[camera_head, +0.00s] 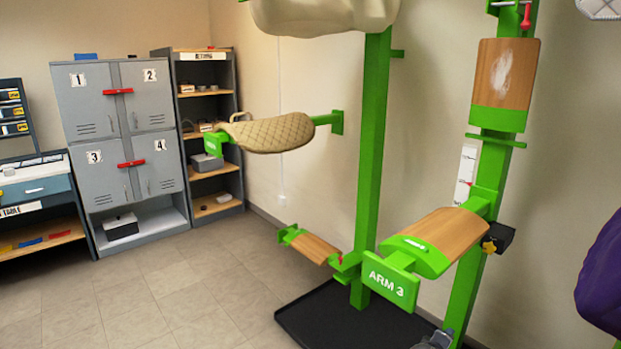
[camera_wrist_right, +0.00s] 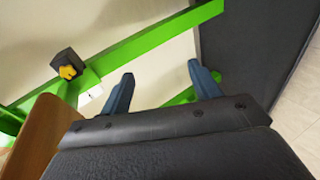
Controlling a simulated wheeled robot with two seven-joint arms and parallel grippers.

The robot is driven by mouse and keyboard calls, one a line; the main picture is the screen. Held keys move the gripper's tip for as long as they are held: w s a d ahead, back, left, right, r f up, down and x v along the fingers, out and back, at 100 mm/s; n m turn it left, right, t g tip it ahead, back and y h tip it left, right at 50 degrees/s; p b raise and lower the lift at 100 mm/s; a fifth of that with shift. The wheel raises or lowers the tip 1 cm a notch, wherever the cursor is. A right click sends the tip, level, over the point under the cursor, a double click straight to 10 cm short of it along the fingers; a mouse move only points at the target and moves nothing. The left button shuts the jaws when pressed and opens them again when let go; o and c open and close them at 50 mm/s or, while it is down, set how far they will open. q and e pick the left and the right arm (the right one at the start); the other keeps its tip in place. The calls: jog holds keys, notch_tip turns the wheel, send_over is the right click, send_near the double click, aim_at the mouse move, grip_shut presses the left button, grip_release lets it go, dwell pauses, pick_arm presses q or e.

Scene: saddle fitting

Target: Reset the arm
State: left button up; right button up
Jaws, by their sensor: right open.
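A green saddle arm with a wooden top (camera_head: 452,232) and an "ARM 3" sign (camera_head: 390,283) sticks out from the right green post (camera_head: 466,285). A black box with a yellow knob (camera_head: 492,242) is on that post, beside the arm's root. In the right wrist view the yellow knob (camera_wrist_right: 67,71) is at upper left and a wooden surface (camera_wrist_right: 42,135) at lower left. My right gripper (camera_wrist_right: 163,84) is open, with nothing between its fingers, apart from the knob. A small grey-blue part of it seems to show at the head view's bottom edge. My left gripper is out of view.
A beige quilted saddle (camera_head: 275,133) rests on another arm. A low wooden arm (camera_head: 312,246) sits by the middle green post (camera_head: 372,165). A black floor tray (camera_head: 318,318) lies beneath. Grey lockers (camera_head: 88,105) and shelves stand at left; the floor before them is free.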

jog(key=s+a+f+m+g+y, duration=0.1)
jog(key=s+a+f+g+y, duration=0.15)
jog(key=s+a, duration=0.65)
jog(key=s+a+f+m+g+y+p, duration=0.1)
jog(key=s+a+f+m+y, duration=0.2)
jog(key=s, duration=1)
jog(key=s+a+f+g+y, duration=0.1)
jog(key=s+a+g+y, duration=0.1)
jog(key=s+a, duration=0.8)
pick_arm(q)
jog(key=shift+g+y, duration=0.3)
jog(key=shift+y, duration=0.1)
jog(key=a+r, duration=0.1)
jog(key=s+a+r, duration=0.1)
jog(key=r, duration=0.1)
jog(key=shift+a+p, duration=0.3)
jog(key=shift+p, duration=0.05)
pick_arm(e)
jog(key=s+a+r+y, duration=0.1)
jog(key=s+a+r, duration=0.1)
jog(key=s, duration=0.5)
jog(key=s+a+r+m+g+y, duration=0.1)
jog(key=s+r+y, duration=0.1)
jog(key=s, duration=0.5)
jog(key=shift+s+a+r+m, duration=0.15)
jog(key=shift+a+m, duration=0.15)
jog(key=shift+a, duration=0.1)
jog(key=shift+g, duration=0.25)
